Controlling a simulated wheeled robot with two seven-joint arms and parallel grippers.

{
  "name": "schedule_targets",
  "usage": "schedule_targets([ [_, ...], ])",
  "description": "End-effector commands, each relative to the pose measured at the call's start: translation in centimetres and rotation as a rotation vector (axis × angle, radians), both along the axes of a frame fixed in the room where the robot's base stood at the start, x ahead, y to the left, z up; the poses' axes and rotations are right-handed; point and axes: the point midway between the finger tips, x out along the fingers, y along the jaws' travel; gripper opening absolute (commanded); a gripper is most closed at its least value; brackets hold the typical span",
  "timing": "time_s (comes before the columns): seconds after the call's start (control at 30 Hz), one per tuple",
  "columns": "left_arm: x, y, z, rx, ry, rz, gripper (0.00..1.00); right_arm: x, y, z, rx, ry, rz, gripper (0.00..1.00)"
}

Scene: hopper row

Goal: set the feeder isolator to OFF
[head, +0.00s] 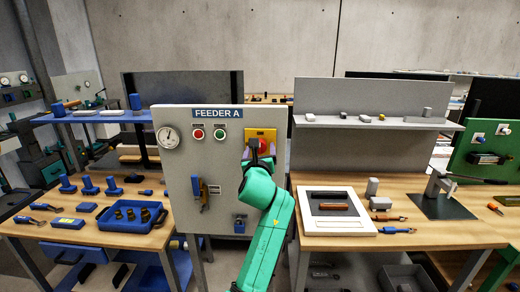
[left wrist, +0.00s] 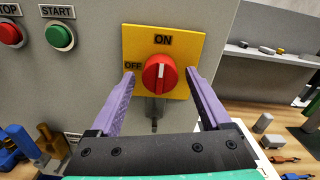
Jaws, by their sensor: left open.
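The feeder isolator is a red rotary knob (left wrist: 158,74) on a yellow plate (left wrist: 187,42) with ON at the top and OFF at the left. Its white mark points up towards ON. In the head view the yellow plate (head: 261,133) sits at the upper right of the FEEDER A panel (head: 180,150), partly hidden by my gripper. My left gripper (left wrist: 160,75) is open, with its purple fingers on either side of the knob. A gap shows at each side; I cannot tell whether the tips reach its depth. My right gripper is not in view.
Red STOP (left wrist: 10,33) and green START (left wrist: 59,37) buttons sit left of the plate. A grey metal part (left wrist: 155,110) hangs below the knob. Benches with tools stand on both sides.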

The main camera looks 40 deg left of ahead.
Motion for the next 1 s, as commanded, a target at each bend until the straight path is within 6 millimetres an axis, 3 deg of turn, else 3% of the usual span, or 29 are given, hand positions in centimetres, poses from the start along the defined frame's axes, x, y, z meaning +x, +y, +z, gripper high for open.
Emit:
schedule_targets([
  [0.1,0.0,0.0,0.0,0.0,0.0,0.0,0.81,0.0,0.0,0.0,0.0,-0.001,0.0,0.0],
  [0.13,0.0,0.0,0.0,0.0,0.0,0.0,0.74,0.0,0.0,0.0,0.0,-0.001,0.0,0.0],
  [0.3,0.0,0.0,0.0,0.0,0.0,0.0,0.09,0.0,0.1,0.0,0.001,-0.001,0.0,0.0],
  [0.33,0.0,0.0,0.0,0.0,0.0,0.0,0.0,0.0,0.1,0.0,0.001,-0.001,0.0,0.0],
  [0.67,0.0,-0.1,0.0,-0.028,-0.02,0.0,0.0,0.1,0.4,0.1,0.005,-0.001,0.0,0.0],
  [1.0,0.0,-0.1,0.1,-0.183,-0.138,0.0,0.0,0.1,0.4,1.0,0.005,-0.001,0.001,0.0],
])
